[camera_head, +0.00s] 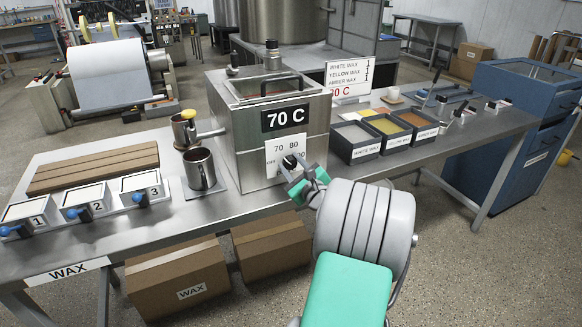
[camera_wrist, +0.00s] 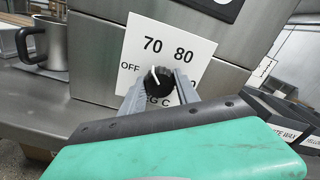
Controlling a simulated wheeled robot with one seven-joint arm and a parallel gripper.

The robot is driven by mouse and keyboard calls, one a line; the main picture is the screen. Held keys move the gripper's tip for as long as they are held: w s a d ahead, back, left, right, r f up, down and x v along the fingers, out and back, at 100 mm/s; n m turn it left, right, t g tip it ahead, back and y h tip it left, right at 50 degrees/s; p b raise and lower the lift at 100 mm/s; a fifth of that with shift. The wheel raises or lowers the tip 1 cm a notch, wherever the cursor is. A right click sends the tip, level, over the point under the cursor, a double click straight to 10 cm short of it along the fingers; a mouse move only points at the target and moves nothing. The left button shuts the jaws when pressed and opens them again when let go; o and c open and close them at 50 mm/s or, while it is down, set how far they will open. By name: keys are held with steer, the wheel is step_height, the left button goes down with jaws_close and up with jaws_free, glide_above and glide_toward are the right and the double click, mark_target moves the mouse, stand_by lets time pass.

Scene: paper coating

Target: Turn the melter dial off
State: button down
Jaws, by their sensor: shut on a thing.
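The melter (camera_head: 232,120) is a steel box on the table with a "70 C" display on its front. Its dial (camera_wrist: 158,79) is a black knob with a white pointer line, set on a white plate (camera_wrist: 178,42) marked OFF, 70 and 80. In the head view my gripper (camera_head: 296,172) reaches the plate's lower part and partly covers the dial. The plate's lower lettering is partly hidden by the fingers.
A steel mug (camera_head: 200,168) stands left of the melter, with a second vessel (camera_head: 184,128) behind it by a spout. Wax trays (camera_head: 357,150) stand close on the right. Numbered boxes (camera_head: 84,205) and brown slats (camera_head: 95,168) lie at the left. Cartons sit under the table.

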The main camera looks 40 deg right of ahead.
steer(key=n+b, duration=0.2)
steer(key=n, duration=0.2)
steer(key=shift+f, duration=0.15)
steer(key=n+b, duration=0.3)
steer(key=n, duration=0.2)
steer(key=shift+n, duration=0.3)
steer(key=c, duration=0.9)
jaws_free()
steer(key=shift+r, duration=0.2)
steer(key=shift+s, duration=0.1)
steer(key=v, duration=0.7)
steer(key=shift+s, duration=0.3)
